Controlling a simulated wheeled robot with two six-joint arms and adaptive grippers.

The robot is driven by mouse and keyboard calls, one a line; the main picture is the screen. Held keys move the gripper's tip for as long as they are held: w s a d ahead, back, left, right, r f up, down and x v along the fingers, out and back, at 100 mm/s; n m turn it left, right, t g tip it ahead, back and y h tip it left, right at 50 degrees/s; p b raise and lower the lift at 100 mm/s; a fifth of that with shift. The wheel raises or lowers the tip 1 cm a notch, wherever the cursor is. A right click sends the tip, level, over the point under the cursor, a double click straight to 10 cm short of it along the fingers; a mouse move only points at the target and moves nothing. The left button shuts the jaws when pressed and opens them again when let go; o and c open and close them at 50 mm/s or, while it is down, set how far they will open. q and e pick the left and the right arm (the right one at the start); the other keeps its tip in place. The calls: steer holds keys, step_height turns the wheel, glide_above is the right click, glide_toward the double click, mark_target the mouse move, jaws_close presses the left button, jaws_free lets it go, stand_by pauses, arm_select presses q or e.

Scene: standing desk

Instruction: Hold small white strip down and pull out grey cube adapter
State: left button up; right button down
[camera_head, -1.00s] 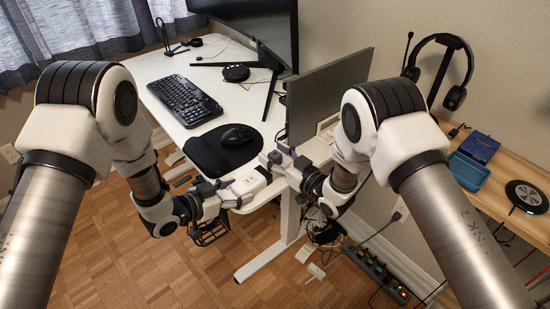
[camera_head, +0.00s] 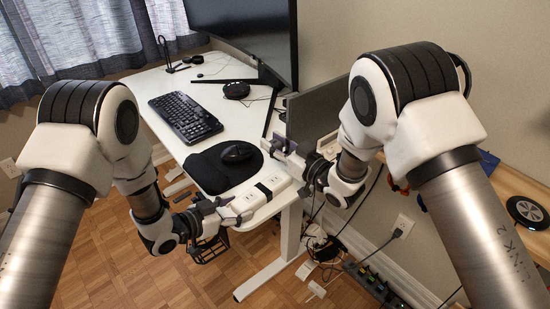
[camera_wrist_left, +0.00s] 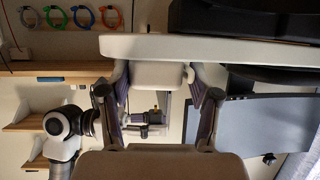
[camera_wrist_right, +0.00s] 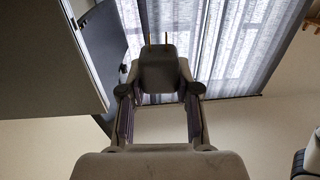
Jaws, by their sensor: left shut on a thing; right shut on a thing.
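The small white strip (camera_head: 245,204) lies at the desk's near edge, with sockets showing on its top and a dark band across it. My left gripper (camera_head: 222,207) is shut on its near left end. That end (camera_wrist_left: 157,75) shows between the fingers in the left wrist view. My right gripper (camera_head: 287,153) is raised above the strip's far right end, apart from it. It is shut on the grey cube adapter (camera_wrist_right: 162,72), whose two brass prongs stand free in the right wrist view. In the head view the adapter is small and partly hidden by the fingers.
A black mouse pad (camera_head: 214,170) with a mouse (camera_head: 238,152) lies just behind the strip. A keyboard (camera_head: 186,116) and monitors (camera_head: 243,35) stand farther back. Cables and a power strip (camera_head: 372,280) are on the floor below.

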steer(key=shift+r, duration=0.15)
arm_select(q)
steer(key=o, duration=1.4)
